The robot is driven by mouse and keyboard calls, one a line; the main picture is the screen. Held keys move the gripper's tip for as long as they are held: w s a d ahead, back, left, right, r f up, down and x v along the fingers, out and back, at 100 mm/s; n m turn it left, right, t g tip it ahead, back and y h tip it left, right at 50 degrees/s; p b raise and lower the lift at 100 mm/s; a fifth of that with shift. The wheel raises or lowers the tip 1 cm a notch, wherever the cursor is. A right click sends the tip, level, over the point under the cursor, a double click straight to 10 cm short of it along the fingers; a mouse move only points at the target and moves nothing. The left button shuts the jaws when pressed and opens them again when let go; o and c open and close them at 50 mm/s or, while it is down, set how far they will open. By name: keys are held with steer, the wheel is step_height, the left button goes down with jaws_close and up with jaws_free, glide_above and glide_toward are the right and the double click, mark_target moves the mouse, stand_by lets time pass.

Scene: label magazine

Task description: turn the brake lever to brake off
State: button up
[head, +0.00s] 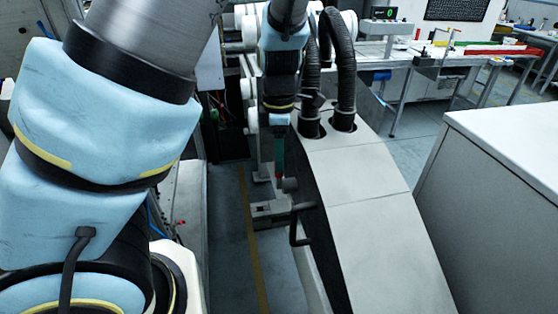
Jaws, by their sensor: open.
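My forearm comes down in the upper middle of the head view, and my gripper (279,172) hangs at its end, pointing down. It is small and seen nearly edge-on; the gap between its fingers is hard to make out, and I see nothing held in it. A dark bent lever (298,225), which looks like the brake lever, sticks out from the black side of the sloped grey housing. A grey knob-like end (290,185) shows just above it, close to my gripper's tip. I cannot tell whether they touch, nor read any brake marking.
The sloped housing (370,210) stands right of my gripper, with two thick black hoses (342,70) rising from it. A grey block (268,212) sits low beside the lever. A white cabinet (505,145) is at right. Floor with a yellow line (252,240) is open at left.

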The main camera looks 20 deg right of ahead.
steer(key=shift+f, duration=1.05)
jaws_close()
stand_by(0.7)
